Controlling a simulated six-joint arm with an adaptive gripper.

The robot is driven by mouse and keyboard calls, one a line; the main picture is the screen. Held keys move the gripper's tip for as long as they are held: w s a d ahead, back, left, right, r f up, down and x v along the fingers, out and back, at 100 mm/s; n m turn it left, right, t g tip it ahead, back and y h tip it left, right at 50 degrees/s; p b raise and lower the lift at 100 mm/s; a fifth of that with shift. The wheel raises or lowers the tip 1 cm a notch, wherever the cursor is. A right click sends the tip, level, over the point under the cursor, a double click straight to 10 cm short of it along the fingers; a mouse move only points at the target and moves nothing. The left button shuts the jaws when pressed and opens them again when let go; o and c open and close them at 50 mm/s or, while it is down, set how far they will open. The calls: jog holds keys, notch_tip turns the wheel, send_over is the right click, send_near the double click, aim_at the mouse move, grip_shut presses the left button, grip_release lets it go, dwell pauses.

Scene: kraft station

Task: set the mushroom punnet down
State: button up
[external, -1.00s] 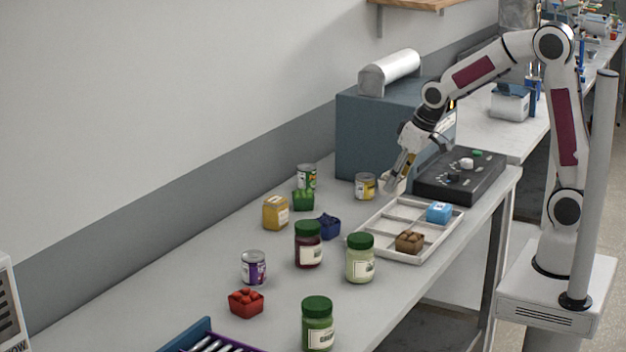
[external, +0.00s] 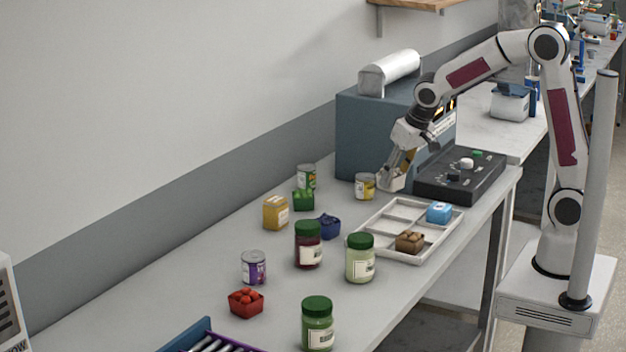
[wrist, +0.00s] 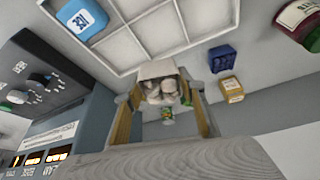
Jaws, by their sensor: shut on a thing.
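The mushroom punnet (wrist: 158,72) is a pale container of whitish mushrooms between the two fingers of my gripper (wrist: 160,95) in the wrist view. In the external view it shows as a pale shape (external: 390,184) low under my gripper (external: 395,172), mostly hidden by the fingers. My gripper is shut on it, at the table's back right, between a yellow-labelled can (external: 365,186) and the black control panel (external: 460,175). The punnet is at or just above the tabletop; I cannot tell whether it touches.
A white divided tray (external: 383,245) in front holds a blue box (external: 439,212) and a brown punnet (external: 409,241). A blue-grey machine (external: 375,135) stands behind. Several jars, cans and punnets stand to the left, including a blue punnet (external: 328,226) and a yellow box (external: 276,212).

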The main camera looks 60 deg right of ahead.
jog(key=shift+w+d, duration=0.1)
jog(key=shift+w, duration=0.05)
jog(key=shift+r, duration=0.15)
dwell(1.4)
jog(key=shift+r, duration=0.45)
jog(key=r, duration=0.4)
jog(key=shift+w+a, duration=0.2)
jog(key=shift+a, duration=0.15)
jog(key=w+a+n+y, duration=0.15)
jog(key=a+n, duration=0.25)
jog(key=a, duration=0.9)
jog(key=w+a+n+g+y, duration=0.1)
jog(key=w+a+n, duration=0.25)
jog(key=a, duration=0.85)
jog(key=w+a+n+y, duration=0.15)
jog(key=a+n, duration=0.35)
jog(key=a, duration=0.8)
notch_tip(320, 180, down, 6)
jog(key=shift+d, duration=0.3)
jog(key=shift+f+m, duration=0.1)
jog(key=shift+m, duration=0.15)
jog(key=shift+f, duration=2.4)
